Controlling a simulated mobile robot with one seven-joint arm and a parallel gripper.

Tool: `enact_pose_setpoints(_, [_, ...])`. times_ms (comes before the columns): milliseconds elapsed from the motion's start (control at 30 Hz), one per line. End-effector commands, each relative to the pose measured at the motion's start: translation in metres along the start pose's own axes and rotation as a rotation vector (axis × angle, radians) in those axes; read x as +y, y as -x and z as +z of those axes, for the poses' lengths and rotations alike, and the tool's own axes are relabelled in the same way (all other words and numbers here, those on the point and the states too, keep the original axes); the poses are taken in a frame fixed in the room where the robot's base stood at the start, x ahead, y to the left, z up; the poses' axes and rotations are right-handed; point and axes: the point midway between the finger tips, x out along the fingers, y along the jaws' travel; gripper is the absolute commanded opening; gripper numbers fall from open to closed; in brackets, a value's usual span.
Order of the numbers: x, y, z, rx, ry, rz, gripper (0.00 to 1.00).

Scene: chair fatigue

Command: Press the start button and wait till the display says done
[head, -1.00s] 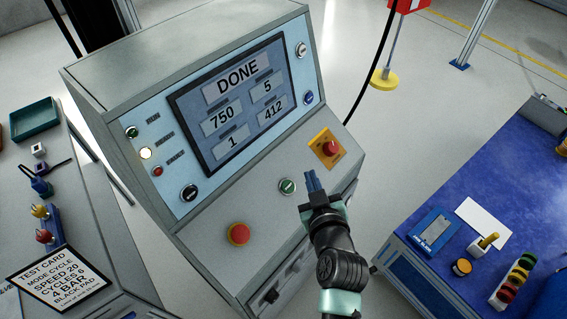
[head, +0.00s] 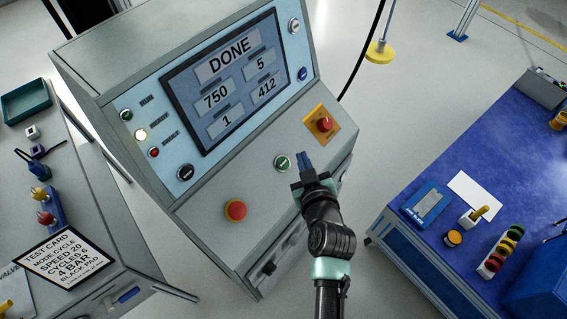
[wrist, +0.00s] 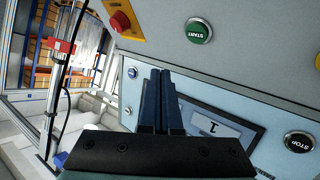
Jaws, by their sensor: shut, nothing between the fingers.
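The green start button (head: 282,162) sits on the sloped panel of the grey control cabinet (head: 130,45). It also shows in the wrist view (wrist: 198,31), labelled START and not covered. The display (head: 226,80) reads DONE at the top, with 750, 5, 1 and 412 below. My gripper (head: 304,162) is shut and empty, just right of the start button in the head view. The wrist view shows its fingers (wrist: 158,100) together, apart from the button.
A red button (head: 235,211) and a red emergency knob on a yellow plate (head: 324,125) flank the start button. A black stop button (head: 186,173) is on the upper panel. A blue bench (head: 440,155) stands right and a test card (head: 66,258) lies left.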

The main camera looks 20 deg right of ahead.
Motion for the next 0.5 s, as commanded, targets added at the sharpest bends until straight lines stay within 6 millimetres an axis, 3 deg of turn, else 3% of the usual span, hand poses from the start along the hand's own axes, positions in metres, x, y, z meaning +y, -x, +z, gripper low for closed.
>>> enact_pose_setpoints(200, [-0.018, -0.025, 0.019, 0.001, 0.000, -0.003, 0.00])
enact_pose_setpoints(500, [-0.031, -0.042, 0.031, 0.001, 0.001, -0.001, 0.00])
